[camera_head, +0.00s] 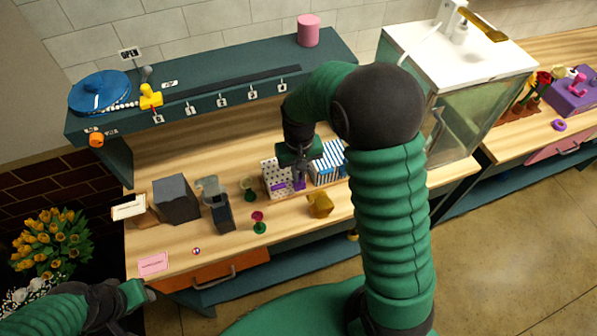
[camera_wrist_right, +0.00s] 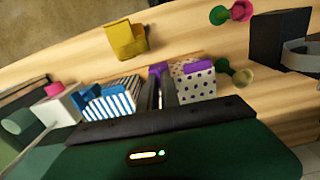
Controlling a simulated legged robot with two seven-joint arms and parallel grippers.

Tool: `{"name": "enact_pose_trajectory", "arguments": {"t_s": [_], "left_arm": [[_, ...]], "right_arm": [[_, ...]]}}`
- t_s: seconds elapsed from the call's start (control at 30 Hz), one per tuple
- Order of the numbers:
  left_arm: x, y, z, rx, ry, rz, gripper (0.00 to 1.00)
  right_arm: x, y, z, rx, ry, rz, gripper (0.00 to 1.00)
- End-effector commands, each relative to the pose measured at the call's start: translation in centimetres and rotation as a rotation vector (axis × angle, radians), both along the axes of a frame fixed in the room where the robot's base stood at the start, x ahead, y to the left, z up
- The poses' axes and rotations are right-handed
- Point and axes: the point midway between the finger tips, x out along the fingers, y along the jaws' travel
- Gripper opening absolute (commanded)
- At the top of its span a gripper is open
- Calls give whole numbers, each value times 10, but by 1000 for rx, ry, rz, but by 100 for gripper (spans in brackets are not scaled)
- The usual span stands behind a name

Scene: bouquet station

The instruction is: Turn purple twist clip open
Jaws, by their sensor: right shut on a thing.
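The purple twist clip (camera_wrist_right: 158,70) shows as a small purple piece at the fingertips of my right gripper (camera_wrist_right: 162,92) in the right wrist view, partly hidden by the fingers. The right gripper (camera_head: 299,172) is shut on it, beside a white box with purple dots (camera_head: 273,178), which also shows in the wrist view (camera_wrist_right: 195,86). A blue-and-white striped box (camera_head: 328,163) stands on its other side. The clip's turn position cannot be told. My left gripper (camera_head: 140,293) is at the lower left, off the counter's front; its fingers are not clear.
On the wooden counter stand a dark grey block (camera_head: 175,199), a dark holder (camera_head: 221,212), a gold object (camera_head: 320,204), and a red-and-green piece (camera_head: 259,222). A glass case (camera_head: 440,110) is at the right. A teal shelf (camera_head: 215,85) runs along the back.

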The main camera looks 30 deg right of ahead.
Motion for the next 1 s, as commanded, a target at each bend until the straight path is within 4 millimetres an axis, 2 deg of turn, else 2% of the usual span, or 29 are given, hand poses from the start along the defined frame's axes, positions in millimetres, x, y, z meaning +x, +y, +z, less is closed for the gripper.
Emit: {"name": "enact_pose_trajectory", "arguments": {"t_s": [0.27,1.0], "left_arm": [[0,0,12,0,0,0,36],[0,0,57,0,0,0,36]], "right_arm": [[1,0,3,-1,-1,-174,0],[1,0,4,-3,0,-872,0]]}}
